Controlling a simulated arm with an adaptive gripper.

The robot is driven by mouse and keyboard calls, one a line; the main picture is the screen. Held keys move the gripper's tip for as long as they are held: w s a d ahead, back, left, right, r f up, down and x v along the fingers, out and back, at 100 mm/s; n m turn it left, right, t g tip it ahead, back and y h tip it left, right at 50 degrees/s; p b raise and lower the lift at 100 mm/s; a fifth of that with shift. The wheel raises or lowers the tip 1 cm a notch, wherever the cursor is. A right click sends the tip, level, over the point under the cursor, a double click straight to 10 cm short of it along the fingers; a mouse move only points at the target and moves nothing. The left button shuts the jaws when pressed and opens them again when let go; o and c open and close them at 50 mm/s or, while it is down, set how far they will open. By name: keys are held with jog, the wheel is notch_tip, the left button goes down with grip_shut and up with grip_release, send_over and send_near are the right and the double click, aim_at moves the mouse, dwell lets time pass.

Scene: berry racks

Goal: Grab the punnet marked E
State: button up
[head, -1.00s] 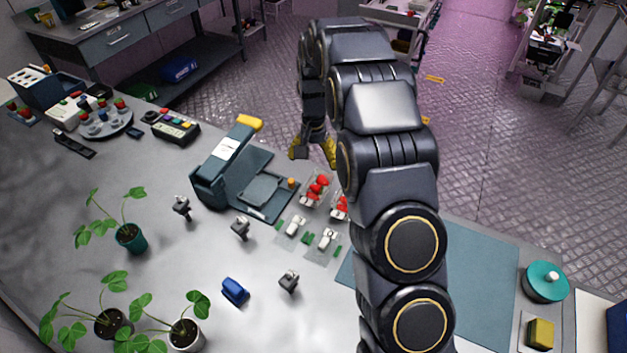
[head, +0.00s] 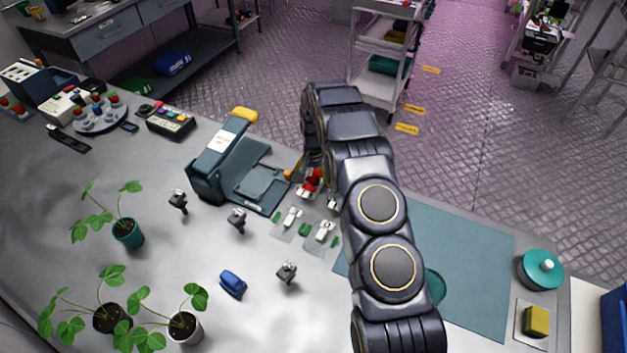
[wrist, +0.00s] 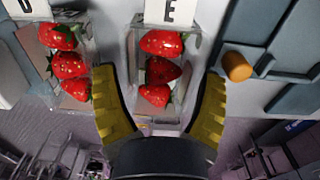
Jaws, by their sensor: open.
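The punnet marked E (wrist: 144,72) is a clear box of red strawberries with a white card (wrist: 170,12) reading E at its far end, in the wrist view. My gripper (wrist: 160,98) is open, with one yellow finger on each side of this punnet's near part; I cannot tell whether they touch it. In the head view the red berries (head: 312,180) show beside the arm, and my gripper is mostly hidden there. A second punnet of strawberries (wrist: 68,66) stands to the left in the wrist view, its card partly cut off.
A grey-green machine (head: 222,160) with a flat plate stands left of the punnets; its orange knob (wrist: 236,66) is close to my right finger. Small clips (head: 291,217) on clear sheets lie nearer. A blue-green mat (head: 470,255) lies to the right.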

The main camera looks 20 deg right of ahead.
jog(key=shift+f, duration=0.5)
jog(key=c, duration=0.8)
jog(key=shift+o, duration=0.2)
jog(key=shift+r, duration=0.15)
